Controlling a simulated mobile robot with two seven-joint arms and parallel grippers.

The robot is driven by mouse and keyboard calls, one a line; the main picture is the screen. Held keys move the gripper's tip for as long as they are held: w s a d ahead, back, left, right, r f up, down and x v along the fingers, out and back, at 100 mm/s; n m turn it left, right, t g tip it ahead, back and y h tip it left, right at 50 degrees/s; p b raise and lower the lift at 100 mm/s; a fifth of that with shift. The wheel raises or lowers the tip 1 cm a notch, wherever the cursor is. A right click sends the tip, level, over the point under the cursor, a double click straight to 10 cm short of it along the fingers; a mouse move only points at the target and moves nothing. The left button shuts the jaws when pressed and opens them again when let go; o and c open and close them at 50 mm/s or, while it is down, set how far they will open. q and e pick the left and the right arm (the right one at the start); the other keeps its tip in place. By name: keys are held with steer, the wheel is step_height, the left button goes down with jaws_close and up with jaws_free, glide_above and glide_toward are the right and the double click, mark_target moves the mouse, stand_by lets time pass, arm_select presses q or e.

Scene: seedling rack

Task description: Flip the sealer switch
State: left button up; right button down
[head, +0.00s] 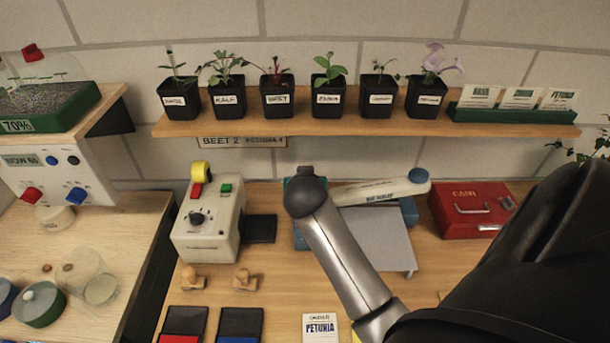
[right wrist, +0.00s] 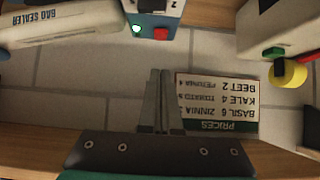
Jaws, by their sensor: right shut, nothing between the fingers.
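The bag sealer has a long white arm (head: 385,190) on a blue body with a grey plate (head: 375,240) in the head view. In the right wrist view, which looks upside down, its white arm (right wrist: 75,22) is at upper left. Its blue control box (right wrist: 150,22) is at top centre, with a lit green light (right wrist: 137,29) and a red button (right wrist: 160,33). A dark switch (right wrist: 160,4) is partly cut off by the top edge. My right gripper (right wrist: 158,72) is shut and empty, apart from the box in the picture. My right arm hides much of the box in the head view. My left gripper is out of view.
A white machine (head: 210,225) with a yellow roll stands left of the sealer. A red cash box (head: 472,209) stands right. A shelf (head: 340,124) of potted seedlings runs above. A price sign (right wrist: 218,100) hangs on the wall. Stamps and ink pads lie in front.

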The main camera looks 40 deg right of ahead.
steer(key=shift+v, duration=1.65)
